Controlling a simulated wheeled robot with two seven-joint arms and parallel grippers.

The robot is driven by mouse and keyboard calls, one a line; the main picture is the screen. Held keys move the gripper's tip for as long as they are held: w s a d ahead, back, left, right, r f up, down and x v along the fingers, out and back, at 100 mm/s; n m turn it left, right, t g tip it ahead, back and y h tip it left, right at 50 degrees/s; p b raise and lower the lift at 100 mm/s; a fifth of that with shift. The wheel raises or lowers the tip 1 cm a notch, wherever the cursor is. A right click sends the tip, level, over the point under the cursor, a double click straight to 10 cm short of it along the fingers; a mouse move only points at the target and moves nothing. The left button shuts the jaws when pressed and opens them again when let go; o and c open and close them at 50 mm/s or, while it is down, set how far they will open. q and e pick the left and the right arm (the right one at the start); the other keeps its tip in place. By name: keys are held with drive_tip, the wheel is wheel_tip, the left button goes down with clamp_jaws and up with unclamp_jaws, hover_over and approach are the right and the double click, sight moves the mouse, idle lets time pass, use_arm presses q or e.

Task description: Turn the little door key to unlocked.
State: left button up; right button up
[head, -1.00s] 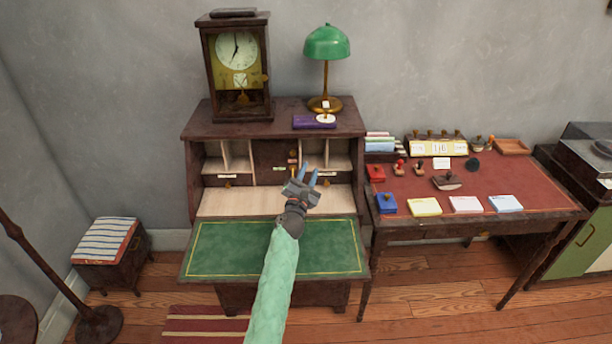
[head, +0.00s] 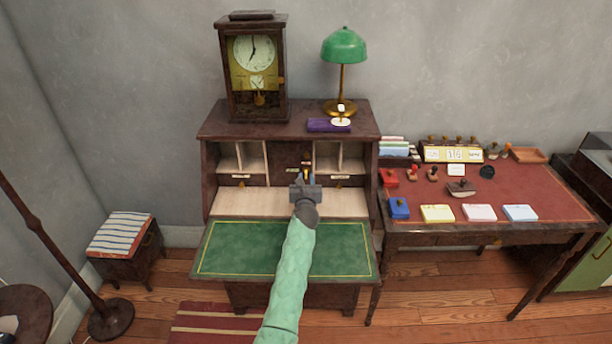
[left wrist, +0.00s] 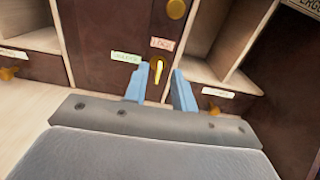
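The small brass key (left wrist: 157,68) sits in a brass keyhole plate on the dark little door (left wrist: 105,30) in the left wrist view. Its bow looks roughly upright. A pink label (left wrist: 162,43) lies just above it and a pale green label (left wrist: 126,57) to its left; their lettering is blurred. My left gripper (left wrist: 160,90) is open, with one blue finger on each side of the key. I cannot tell whether either finger touches it. In the head view, my left gripper (head: 305,182) is in front of the door (head: 283,158) and hides the key. My right gripper is not in view.
The door is in the middle of a writing desk, between open pigeonholes (head: 243,157) and small drawers. The green fold-down leaf (head: 235,250) is clear. A clock (head: 254,70) and green lamp (head: 344,46) stand on top. A red-topped table (head: 520,195) stands right.

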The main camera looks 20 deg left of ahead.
use_arm(q)
drive_tip(key=shift+x, duration=1.15)
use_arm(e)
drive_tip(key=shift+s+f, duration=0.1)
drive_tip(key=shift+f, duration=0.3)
use_arm(q)
clamp_jaws()
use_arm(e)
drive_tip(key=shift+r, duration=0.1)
